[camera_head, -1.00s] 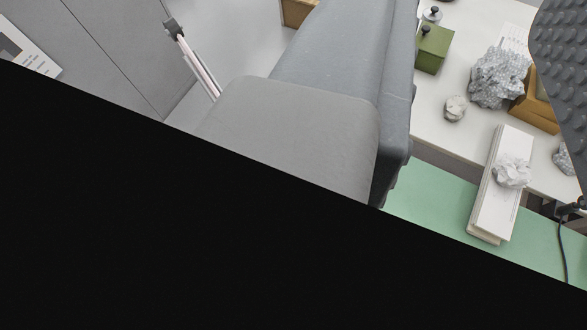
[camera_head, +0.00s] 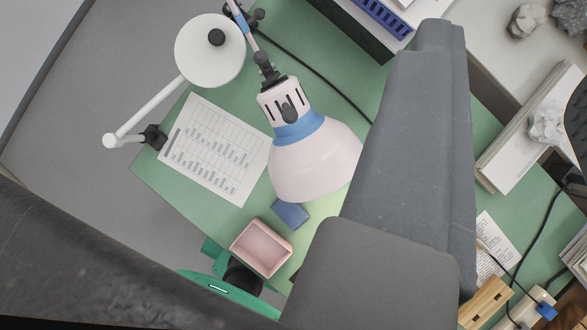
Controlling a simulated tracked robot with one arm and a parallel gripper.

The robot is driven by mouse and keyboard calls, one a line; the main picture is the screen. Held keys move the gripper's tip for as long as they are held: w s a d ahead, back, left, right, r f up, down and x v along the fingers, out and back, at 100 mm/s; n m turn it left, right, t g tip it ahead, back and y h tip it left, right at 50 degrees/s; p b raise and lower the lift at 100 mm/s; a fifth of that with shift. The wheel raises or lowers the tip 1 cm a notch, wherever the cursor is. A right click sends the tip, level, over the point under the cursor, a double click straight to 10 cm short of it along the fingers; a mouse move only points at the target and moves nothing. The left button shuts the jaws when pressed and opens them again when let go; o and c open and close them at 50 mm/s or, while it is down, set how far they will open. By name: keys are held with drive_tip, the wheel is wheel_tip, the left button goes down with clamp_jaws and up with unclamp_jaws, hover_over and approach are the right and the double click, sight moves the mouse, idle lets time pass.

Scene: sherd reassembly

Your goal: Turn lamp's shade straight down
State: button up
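The desk lamp's shade (camera_head: 315,165) is pale pink-white with a blue band, in the upper middle of the view. Its slotted neck is at the upper left and its wide end points to the lower right, so it looks tilted. The opening itself faces away from me. A dark joint (camera_head: 267,75) ties the neck to a thin arm above. The fingers are apart, with nothing seen held. The grey finger overlaps the view close to the shade's right side.
A white round-headed lamp (camera_head: 210,50) stands left of the shade. On the green mat (camera_head: 158,180) lie a printed sheet (camera_head: 215,150), a blue block (camera_head: 290,213) and a pink tray (camera_head: 262,248). A black cable runs behind the shade.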

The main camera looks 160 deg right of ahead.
drive_tip(key=w+a+f+n+g+h+p, duration=0.1)
drive_tip(key=w+a+f+n+g+p, duration=0.15)
drive_tip(key=f, duration=0.25)
drive_tip(key=w+a+f+n+g+p, duration=0.1)
drive_tip(key=a+f+g, duration=0.2)
drive_tip(key=f, duration=0.3)
drive_tip(key=n+g+h+p, duration=0.2)
drive_tip(key=n+g+p, duration=0.2)
drive_tip(key=g, duration=0.2)
approach(289, 111)
drive_tip(key=shift+h, duration=0.3)
drive_tip(key=f+b, duration=0.1)
drive_tip(key=b, duration=0.1)
drive_tip(key=f+b, duration=0.4)
drive_tip(key=shift+s+d, duration=0.1)
drive_tip(key=shift+s, duration=0.3)
drive_tip(key=shift+p+x, duration=0.3)
drive_tip(key=shift+x, duration=3.6)
drive_tip(key=shift+w, duration=0.15)
clamp_jaws()
